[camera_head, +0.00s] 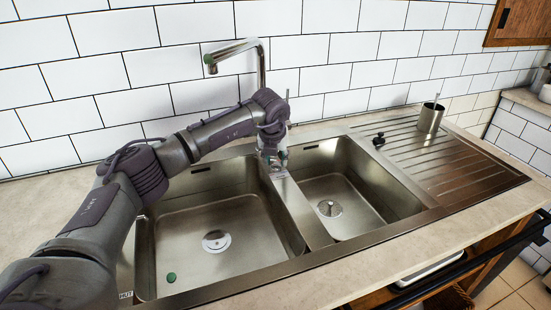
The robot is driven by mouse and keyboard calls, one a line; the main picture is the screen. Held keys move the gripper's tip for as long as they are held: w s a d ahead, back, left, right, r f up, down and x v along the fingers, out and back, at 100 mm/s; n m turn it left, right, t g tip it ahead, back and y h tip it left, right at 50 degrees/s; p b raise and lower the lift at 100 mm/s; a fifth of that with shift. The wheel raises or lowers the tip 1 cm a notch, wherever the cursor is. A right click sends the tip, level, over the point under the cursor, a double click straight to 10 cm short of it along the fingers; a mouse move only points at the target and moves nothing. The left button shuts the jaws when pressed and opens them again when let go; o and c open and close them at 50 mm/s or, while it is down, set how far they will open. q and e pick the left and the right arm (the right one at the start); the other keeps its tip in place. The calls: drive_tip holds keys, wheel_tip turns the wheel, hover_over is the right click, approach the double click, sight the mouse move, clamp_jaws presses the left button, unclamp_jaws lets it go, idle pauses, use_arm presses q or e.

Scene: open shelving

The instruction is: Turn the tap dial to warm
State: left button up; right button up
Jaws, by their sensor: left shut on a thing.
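The tap (262,64) stands upright behind the sink, with its spout reaching left over the left basin. My left arm comes in from the left and crosses over the left basin. My left gripper (272,157) points down at the front of the tap's foot, by the divider between the basins. It is shut on the tap dial, which is mostly hidden by the fingers, so its setting cannot be read. My right gripper is not in view.
The left basin (185,260) and right basin (390,195) are empty apart from drains and a small green spot at left. A metal cup (430,118) and a small dark object (379,139) stand by the drainboard (465,170). The front counter is clear.

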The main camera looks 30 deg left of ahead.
use_arm(q)
drive_tip(key=shift+m, duration=0.4)
drive_tip(key=m+h, duration=0.2)
drive_tip(key=m, duration=0.2)
drive_tip(key=shift+a+m, duration=0.15)
drive_tip(key=shift+m, duration=0.25)
drive_tip(key=m+h, duration=0.1)
drive_tip(key=m, duration=0.2)
drive_tip(key=m+h+p, duration=0.1)
drive_tip(key=m, duration=0.2)
drive_tip(key=shift+g, duration=0.3)
drive_tip(key=o, duration=1.1)
drive_tip(key=shift+o, duration=0.2)
